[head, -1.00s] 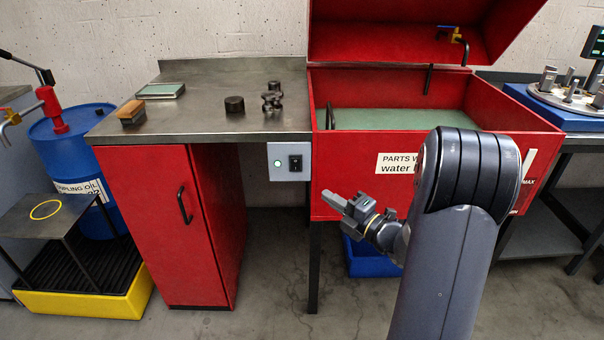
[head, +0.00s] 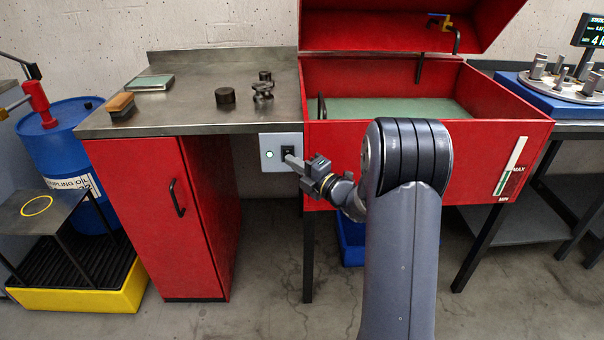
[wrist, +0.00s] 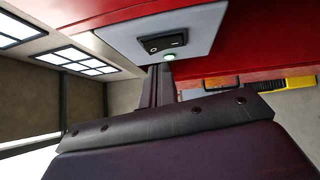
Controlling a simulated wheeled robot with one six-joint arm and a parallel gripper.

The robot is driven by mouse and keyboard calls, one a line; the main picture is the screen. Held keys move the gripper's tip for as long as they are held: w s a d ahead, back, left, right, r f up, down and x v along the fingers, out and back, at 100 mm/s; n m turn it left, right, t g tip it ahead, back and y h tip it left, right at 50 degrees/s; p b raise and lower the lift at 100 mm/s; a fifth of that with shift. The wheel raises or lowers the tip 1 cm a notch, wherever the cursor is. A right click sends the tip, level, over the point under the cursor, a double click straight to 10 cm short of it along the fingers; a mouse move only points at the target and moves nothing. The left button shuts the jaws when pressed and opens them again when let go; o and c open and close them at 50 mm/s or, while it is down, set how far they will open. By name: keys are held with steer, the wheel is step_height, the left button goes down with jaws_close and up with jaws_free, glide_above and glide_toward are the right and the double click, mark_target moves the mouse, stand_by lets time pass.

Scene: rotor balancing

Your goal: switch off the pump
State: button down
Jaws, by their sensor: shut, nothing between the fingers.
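The pump switch is a black rocker (head: 287,151) on a pale grey box (head: 266,142) at the front edge of the steel bench, beside the red parts washer. A green light (head: 269,154) glows left of the rocker. In the wrist view the rocker (wrist: 163,42) and the green light (wrist: 169,57) show on the box. My gripper (head: 289,158) is shut and empty. Its tips overlap the lower part of the rocker in the head view; whether they touch it I cannot tell.
The red parts washer (head: 400,152) stands open to the right, with a sight gauge on its front. A red cabinet (head: 140,220) is under the bench. Small dark parts (head: 225,96) and a brush (head: 121,106) lie on the bench top. A blue drum (head: 60,150) stands at the left.

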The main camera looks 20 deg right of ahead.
steer(key=shift+w+d+r, duration=0.1)
steer(key=shift+w+d, duration=0.05)
steer(key=shift+w, duration=0.6)
steer(key=shift+w+b, duration=0.15)
steer(key=shift+b, duration=0.3)
steer(key=shift+r, duration=0.1)
